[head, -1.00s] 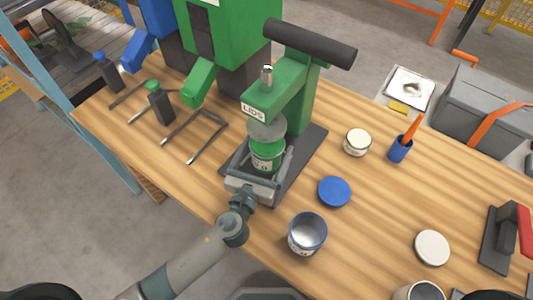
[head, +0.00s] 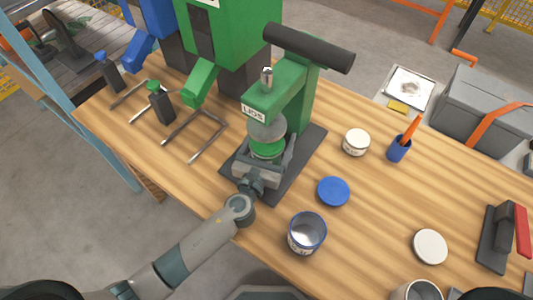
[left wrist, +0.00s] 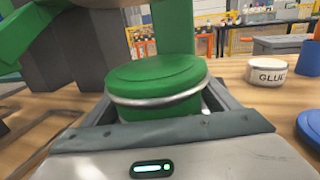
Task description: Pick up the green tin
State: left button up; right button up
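The green tin (head: 267,149) stands upright under the round pressing plate of a green bench press marked LIDS (head: 277,106). In the left wrist view the tin (left wrist: 158,85) shows its green lid with a silver rim. My left gripper (head: 267,163) is low at the press base, with one finger on each side of the tin. In the left wrist view the gripper (left wrist: 160,105) looks open, with narrow gaps beside the tin's lower body. The tin's bottom is hidden behind the gripper. My right gripper is not in view.
A blue lid (head: 333,191), an open blue-rimmed tin (head: 307,233), a white glue tin (head: 356,142) and a blue pen cup (head: 399,149) stand to the right. The press arm overhangs the tin.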

pick_arm(q)
jog(key=c, duration=1.9)
jog(key=shift+o, duration=0.2)
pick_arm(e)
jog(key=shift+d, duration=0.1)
pick_arm(q)
jog(key=shift+r, duration=0.2)
jog(key=shift+r+p, duration=0.5)
jog(key=shift+r, duration=1.3)
jog(key=b+v, duration=0.3)
jog(key=v, duration=1.5)
jog(key=shift+f+b, duration=0.25)
jog(key=shift+b, duration=0.15)
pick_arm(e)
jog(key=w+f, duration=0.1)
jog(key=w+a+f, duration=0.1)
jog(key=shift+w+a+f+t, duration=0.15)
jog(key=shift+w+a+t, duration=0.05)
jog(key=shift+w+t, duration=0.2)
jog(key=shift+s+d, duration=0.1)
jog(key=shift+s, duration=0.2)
